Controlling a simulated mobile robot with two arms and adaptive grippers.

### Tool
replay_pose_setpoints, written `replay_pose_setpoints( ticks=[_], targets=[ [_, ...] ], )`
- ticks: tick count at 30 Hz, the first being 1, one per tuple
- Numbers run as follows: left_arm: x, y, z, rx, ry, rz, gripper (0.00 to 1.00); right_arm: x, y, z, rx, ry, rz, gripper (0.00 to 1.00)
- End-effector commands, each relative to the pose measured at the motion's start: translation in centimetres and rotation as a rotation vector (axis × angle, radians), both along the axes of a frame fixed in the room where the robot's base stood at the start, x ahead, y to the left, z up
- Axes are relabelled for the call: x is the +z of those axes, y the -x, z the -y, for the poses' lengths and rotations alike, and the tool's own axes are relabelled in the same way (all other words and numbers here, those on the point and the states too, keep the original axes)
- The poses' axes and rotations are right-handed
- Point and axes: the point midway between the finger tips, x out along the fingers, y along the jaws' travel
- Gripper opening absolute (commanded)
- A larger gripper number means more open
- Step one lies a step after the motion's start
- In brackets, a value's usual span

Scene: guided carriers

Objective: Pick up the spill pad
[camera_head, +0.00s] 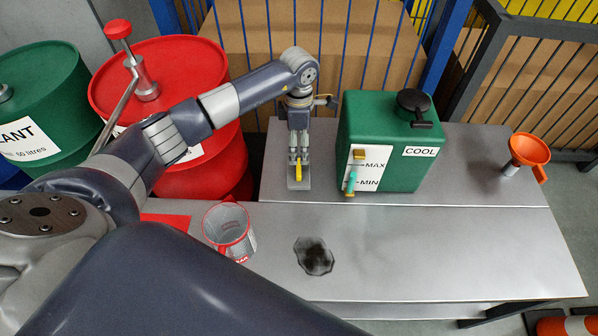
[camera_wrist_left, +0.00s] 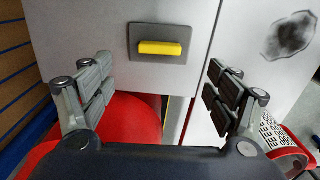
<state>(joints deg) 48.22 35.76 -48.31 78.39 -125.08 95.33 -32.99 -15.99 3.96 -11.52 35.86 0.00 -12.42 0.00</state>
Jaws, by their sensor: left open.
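The spill pad looks like a flat grey block with a yellow handle; it lies on the grey bench below my left gripper, and its front part (camera_head: 298,185) shows in the head view. In the left wrist view the pad (camera_wrist_left: 138,32) is whole, with its yellow handle (camera_wrist_left: 160,47) across the middle. My left gripper (camera_head: 299,158) points down over the pad. In the left wrist view its fingers (camera_wrist_left: 160,68) are wide apart with nothing between them, and the handle lies beyond the tips. My right gripper is out of view.
A dark spill (camera_head: 314,256) marks the bench (camera_head: 430,250). A clear jug with red trim (camera_head: 230,230) stands left of it. A green coolant tank (camera_head: 385,140) stands right of my left gripper, an orange funnel (camera_head: 527,152) farther right. Red (camera_head: 185,80) and green drums (camera_head: 45,95) stand left.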

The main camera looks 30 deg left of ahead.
Motion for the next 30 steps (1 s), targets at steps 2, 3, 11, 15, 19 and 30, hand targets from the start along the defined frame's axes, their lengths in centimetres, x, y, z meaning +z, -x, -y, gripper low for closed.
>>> replay_pose_setpoints(
  ticks=[2, 3, 11, 15, 19, 30],
  targets=[
    [-0.8, 0.0, 0.0, 0.000, 0.000, -0.001, 0.82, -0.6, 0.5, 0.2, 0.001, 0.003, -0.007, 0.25],
    [-1.1, 0.0, 0.0, 0.000, 0.001, -0.002, 0.82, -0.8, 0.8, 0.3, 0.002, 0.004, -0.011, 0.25],
    [-4.8, 0.1, 0.1, 0.000, 0.002, -0.002, 0.82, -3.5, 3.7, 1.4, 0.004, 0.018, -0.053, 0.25],
    [-5.7, 0.0, 0.0, 0.000, 0.001, 0.000, 0.82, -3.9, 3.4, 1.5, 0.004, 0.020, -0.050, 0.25],
    [-6.2, 0.0, 0.1, 0.000, 0.003, -0.001, 0.82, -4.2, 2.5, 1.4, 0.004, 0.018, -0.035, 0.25],
    [-10.7, -0.2, 0.0, 0.000, 0.003, -0.001, 0.82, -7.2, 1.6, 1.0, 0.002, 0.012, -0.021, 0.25]
  ],
)
